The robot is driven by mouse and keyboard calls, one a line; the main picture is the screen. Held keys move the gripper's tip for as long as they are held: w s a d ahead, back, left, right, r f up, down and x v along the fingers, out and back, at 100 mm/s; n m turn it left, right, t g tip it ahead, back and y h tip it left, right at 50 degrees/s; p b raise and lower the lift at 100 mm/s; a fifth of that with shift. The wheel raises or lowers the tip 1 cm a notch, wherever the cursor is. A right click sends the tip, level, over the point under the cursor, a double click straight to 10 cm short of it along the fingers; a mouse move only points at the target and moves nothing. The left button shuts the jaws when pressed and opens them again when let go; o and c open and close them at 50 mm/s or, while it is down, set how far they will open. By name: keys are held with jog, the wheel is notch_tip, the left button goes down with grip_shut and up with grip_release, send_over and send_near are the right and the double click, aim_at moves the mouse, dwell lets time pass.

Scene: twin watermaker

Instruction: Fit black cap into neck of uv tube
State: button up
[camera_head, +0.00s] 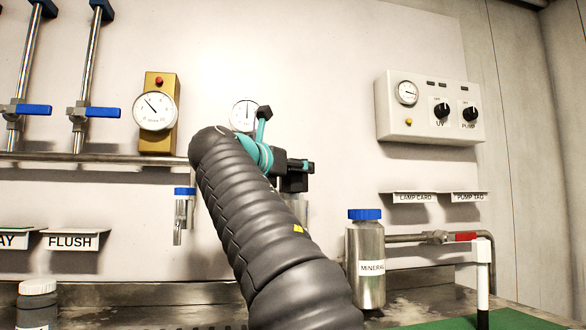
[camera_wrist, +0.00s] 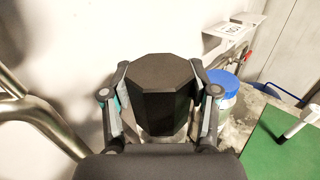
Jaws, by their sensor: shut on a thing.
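The black cap (camera_wrist: 162,88) is a dark, many-sided block, held between the two fingers of my gripper (camera_wrist: 160,100) in the wrist view. In the head view the cap (camera_head: 264,112) shows small above the teal part of my gripper (camera_head: 262,130), in front of the wall and beside a round gauge. My ribbed arm hides much of the bench middle. I cannot tell for sure which thing is the uv tube; no open neck shows under the cap. A steel pipe with a branch (camera_wrist: 28,112) stands left of my gripper in the wrist view, apart from the cap.
A steel bottle with a blue lid (camera_head: 370,260) stands right of my arm. A white and black rod (camera_head: 483,270) stands on a green mat (camera_head: 515,320) at right. A small blue-topped vessel (camera_head: 184,212) is at left. A control box (camera_head: 428,110) is on the wall.

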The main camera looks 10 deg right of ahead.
jog(key=shift+f+b, duration=0.6)
jog(key=shift+f, duration=0.2)
jog(key=o, duration=1)
jog(key=shift+o, duration=0.2)
jog(key=v, duration=1.2)
